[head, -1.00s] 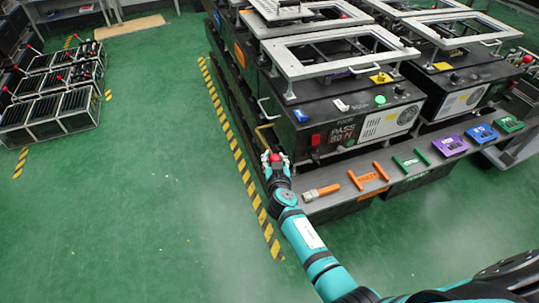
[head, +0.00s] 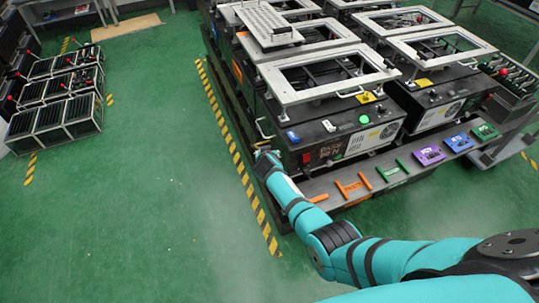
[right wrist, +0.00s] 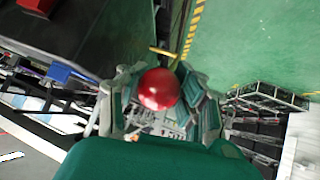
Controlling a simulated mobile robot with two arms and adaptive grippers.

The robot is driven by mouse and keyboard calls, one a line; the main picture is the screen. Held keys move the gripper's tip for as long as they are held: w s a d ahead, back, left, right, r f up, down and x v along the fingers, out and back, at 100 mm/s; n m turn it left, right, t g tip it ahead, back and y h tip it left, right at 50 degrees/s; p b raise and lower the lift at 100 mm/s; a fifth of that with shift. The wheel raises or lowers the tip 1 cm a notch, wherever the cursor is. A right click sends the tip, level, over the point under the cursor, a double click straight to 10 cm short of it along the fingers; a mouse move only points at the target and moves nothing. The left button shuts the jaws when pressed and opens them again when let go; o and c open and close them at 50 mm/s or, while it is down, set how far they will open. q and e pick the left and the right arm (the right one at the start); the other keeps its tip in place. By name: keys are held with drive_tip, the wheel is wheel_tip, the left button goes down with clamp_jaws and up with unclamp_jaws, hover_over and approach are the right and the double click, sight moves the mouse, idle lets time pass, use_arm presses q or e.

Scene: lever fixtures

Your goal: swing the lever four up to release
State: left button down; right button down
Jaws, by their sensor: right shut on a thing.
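A lever with a round red knob (right wrist: 159,89) shows in the right wrist view. The knob sits between the fingers of my right gripper (right wrist: 160,98), which is shut on it. A short yellow bar (right wrist: 165,52) shows just beyond the knob. In the head view my right gripper (head: 264,157) is at the front left corner of the near test fixture (head: 330,135), low beside its side. The knob is hidden there by the gripper and arm. A yellow bent bar (head: 262,132) shows just above the gripper. I cannot read any lever number. My left gripper is not in view.
A grey shelf (head: 329,190) with orange, green and purple pieces runs along the fixture's front. Black racks (head: 60,95) with red-knobbed levers stand on the floor at left. Green floor (head: 140,200) with a yellow-black stripe lies clear left of the fixture.

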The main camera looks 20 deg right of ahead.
drive_tip(key=shift+w+r+g, duration=0.5)
drive_tip(key=shift+w+r, duration=0.3)
drive_tip(key=shift+r, duration=0.25)
drive_tip(key=shift+w+r+g, duration=0.6)
drive_tip(key=shift+w+r, duration=0.05)
drive_tip(key=shift+w, duration=0.1)
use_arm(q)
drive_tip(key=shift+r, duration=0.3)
use_arm(e)
drive_tip(key=shift+w+r, duration=0.15)
drive_tip(key=shift+r, duration=0.05)
drive_tip(key=shift+r+n, duration=0.1)
drive_tip(key=shift+n, duration=0.2)
drive_tip(key=c, duration=1.2)
unclamp_jaws()
drive_tip(key=o, duration=0.4)
drive_tip(key=shift+a, duration=0.1)
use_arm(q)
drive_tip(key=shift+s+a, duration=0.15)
